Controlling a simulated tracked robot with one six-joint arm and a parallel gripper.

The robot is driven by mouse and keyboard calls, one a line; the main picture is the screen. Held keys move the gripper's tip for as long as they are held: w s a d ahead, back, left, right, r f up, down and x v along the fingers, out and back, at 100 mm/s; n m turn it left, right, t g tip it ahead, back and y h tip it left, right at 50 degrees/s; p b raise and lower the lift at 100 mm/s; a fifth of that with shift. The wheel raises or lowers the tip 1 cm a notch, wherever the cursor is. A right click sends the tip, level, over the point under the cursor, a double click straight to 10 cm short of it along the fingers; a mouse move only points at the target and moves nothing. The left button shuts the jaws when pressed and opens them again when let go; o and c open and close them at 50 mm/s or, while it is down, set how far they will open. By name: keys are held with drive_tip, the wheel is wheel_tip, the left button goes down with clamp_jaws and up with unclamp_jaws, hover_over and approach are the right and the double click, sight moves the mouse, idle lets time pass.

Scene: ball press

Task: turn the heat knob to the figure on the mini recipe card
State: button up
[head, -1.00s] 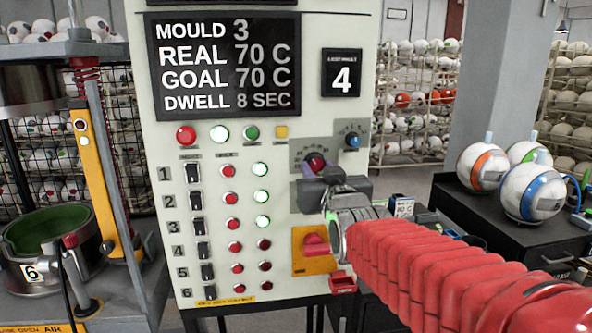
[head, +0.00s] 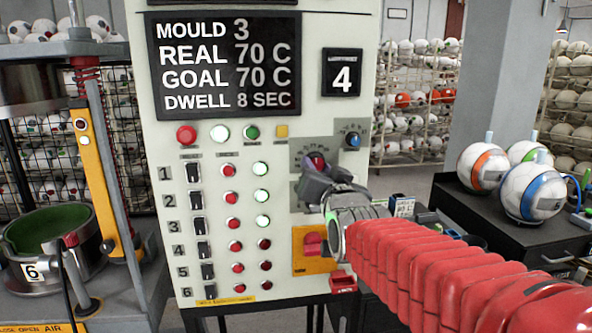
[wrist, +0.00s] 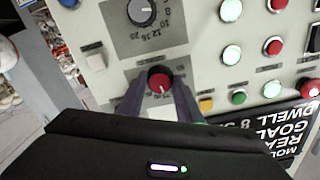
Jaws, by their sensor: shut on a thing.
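The red knob (head: 317,162), which I take for the heat knob, sits on the upper right of the pale control panel, on a grey scale plate. In the wrist view the red knob (wrist: 160,82) shows between the two purple jaw fingers, with a pale mark on its face. My gripper (wrist: 158,100) is shut on it. In the head view my gripper (head: 317,172) looks tilted and hides part of the scale. A small white card (head: 404,207) stands behind my arm; its print is too small to read. I cannot tell whether it is the recipe card.
The screen (head: 225,65) reads mould 3, real 70 C, goal 70 C, dwell 8 sec. A sign (head: 341,72) shows 4. A blue knob (head: 352,140) is close by at upper right. A grey numbered knob (wrist: 141,11) and an orange plate (head: 303,262) are near.

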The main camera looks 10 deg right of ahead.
drive_tip(key=shift+m, duration=0.3)
drive_tip(key=o, duration=1)
drive_tip(key=shift+o, duration=0.2)
drive_tip(key=s, duration=1.3)
drive_tip(key=shift+s, duration=0.4)
